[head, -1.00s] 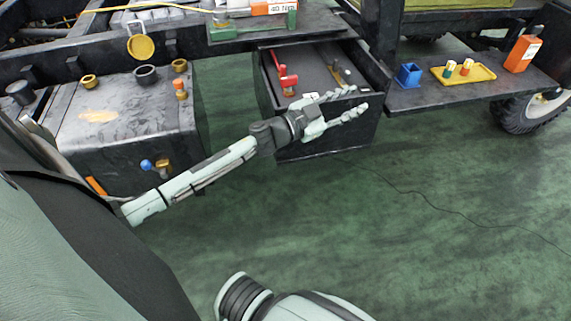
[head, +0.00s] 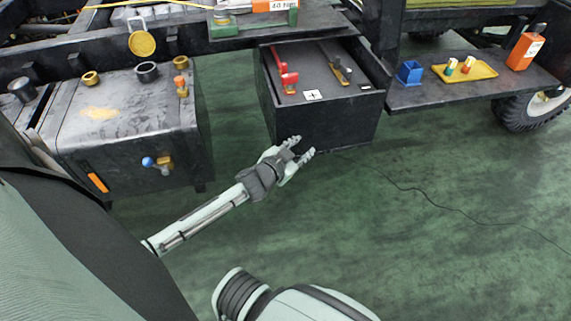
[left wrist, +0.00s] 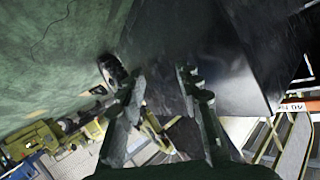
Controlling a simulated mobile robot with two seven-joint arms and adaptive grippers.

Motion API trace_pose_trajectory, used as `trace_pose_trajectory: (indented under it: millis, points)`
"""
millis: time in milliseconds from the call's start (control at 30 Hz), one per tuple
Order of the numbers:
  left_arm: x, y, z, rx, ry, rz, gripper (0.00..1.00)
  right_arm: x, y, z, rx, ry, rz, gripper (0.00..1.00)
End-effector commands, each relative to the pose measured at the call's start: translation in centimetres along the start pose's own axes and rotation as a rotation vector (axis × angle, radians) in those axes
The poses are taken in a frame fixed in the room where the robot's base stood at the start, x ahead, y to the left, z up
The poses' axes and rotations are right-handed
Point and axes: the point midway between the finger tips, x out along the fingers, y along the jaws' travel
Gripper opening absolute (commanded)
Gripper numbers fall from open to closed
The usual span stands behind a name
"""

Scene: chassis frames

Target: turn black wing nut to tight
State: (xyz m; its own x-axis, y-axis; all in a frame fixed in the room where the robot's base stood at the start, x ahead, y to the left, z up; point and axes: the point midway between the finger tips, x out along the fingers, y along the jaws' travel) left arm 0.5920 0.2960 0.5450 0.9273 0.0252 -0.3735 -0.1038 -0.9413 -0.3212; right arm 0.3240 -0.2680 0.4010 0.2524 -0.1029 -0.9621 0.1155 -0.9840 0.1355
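I cannot pick out a black wing nut for sure in either view. The open black drawer (head: 325,122) holds a red-handled lever (head: 286,80), a dark lever-like fitting (head: 336,66) and a white plus label (head: 312,95). My left gripper (head: 301,147) is just below the front of the drawer in the head view, with its fingers apart and nothing between them. It also shows in the left wrist view (left wrist: 160,76), open and empty. My right gripper is out of view.
A dark tank (head: 130,125) with brass fittings and a blue-knobbed valve (head: 149,162) stands left. Green floor (head: 430,240) is clear.

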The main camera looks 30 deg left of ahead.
Motion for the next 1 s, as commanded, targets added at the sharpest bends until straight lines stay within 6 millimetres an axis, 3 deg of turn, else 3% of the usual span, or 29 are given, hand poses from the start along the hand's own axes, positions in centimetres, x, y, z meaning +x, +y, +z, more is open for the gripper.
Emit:
trace_pose_trajectory:
  millis: [100,333,933,1000]
  points:
    - [-0.6,0.3,2.1,-0.011,-0.063,-0.009,0.34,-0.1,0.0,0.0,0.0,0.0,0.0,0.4]
    - [-1.5,0.8,4.9,-0.021,-0.148,-0.018,0.34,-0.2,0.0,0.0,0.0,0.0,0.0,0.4]
    - [-1.8,1.0,5.8,-0.024,-0.177,-0.019,0.34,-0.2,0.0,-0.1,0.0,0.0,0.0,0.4]
    - [-2.2,1.3,6.6,-0.03,-0.202,-0.02,0.34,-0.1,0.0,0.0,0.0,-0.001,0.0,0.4]
